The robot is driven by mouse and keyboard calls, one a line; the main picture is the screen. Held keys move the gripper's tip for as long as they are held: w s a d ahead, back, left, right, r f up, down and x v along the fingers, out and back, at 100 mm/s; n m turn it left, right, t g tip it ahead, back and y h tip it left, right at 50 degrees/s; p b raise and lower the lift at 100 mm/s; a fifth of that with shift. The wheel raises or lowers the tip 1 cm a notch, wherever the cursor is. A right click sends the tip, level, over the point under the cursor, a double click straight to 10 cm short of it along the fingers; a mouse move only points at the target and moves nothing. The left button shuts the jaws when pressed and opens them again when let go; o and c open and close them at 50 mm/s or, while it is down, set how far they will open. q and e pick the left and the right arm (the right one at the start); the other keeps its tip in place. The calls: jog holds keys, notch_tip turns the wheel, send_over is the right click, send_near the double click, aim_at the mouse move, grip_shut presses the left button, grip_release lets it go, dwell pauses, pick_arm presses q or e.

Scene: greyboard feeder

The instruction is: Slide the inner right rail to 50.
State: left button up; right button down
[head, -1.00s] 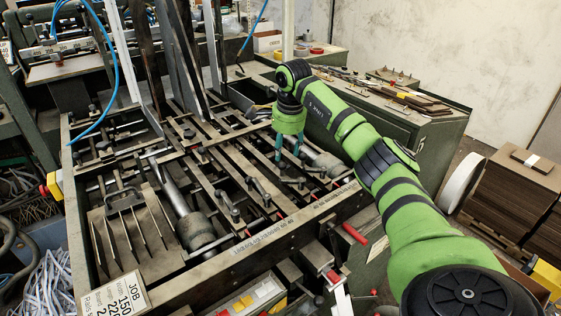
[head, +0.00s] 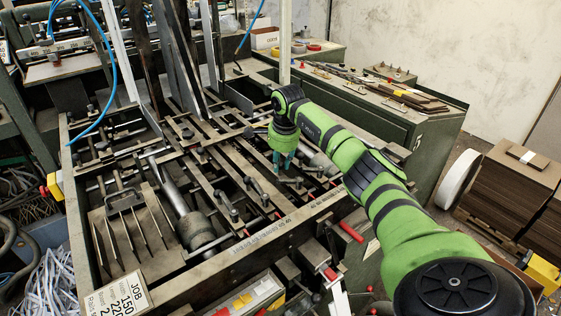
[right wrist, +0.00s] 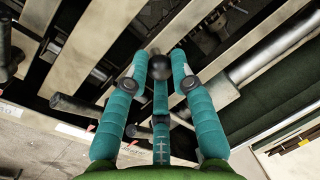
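My right gripper (head: 284,171) reaches down into the feeder frame (head: 240,255) from the right. In the right wrist view its teal fingers (right wrist: 159,62) close in around a dark round knob (right wrist: 158,68), which appears to touch the fingers on both sides. Several long metal rails (head: 215,178) run lengthwise through the frame. Small levers (head: 255,187) stand on them. I cannot tell for certain which rail the held knob belongs to. A number scale (head: 262,236) runs along the front bar, too small to read. My left gripper is not in view.
A job card (head: 118,297) hangs at the front left corner. A grey cylinder (head: 194,228) lies in the left of the frame. A green cabinet (head: 430,140) stands close behind my right arm. Tall upright plates (head: 180,50) rise at the back.

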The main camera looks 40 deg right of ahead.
jog(key=shift+a, duration=0.55)
jog(key=c, duration=1.1)
grip_release()
jog(key=shift+d, duration=0.1)
jog(key=shift+r, duration=0.35)
jog(key=r, duration=0.3)
jog(key=s+r, duration=0.1)
jog(key=r, duration=0.3)
jog(key=s+r, duration=0.1)
jog(key=r, duration=0.3)
jog(key=shift+s+a, duration=0.1)
jog(key=shift+a, duration=0.25)
